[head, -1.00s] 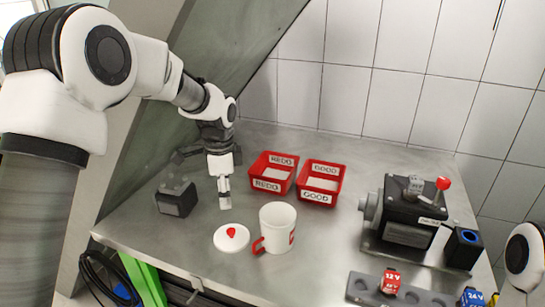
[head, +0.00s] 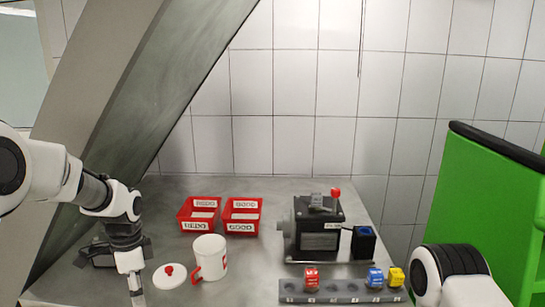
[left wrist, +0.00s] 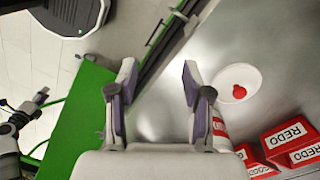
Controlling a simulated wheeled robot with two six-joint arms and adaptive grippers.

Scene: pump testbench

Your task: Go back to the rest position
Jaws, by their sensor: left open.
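My left gripper (head: 137,287) hangs over the left part of the steel bench in the head view, left of a white lid (head: 170,280) with a red knob. In the left wrist view its two fingers (left wrist: 158,80) are spread with nothing between them. The lid also shows there (left wrist: 238,84), right of the fingers. A white mug (head: 213,254) with a red handle stands right of the lid. My right arm shows at the lower right of the head view, but its gripper is outside the picture.
Two red bins, REDO (head: 198,227) and GOOD (head: 242,228), stand behind the mug. The pump (head: 318,241) is right of them. A grey holder (head: 345,297) carries red, blue and yellow cubes at the front. A green panel (head: 490,200) stands at the right.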

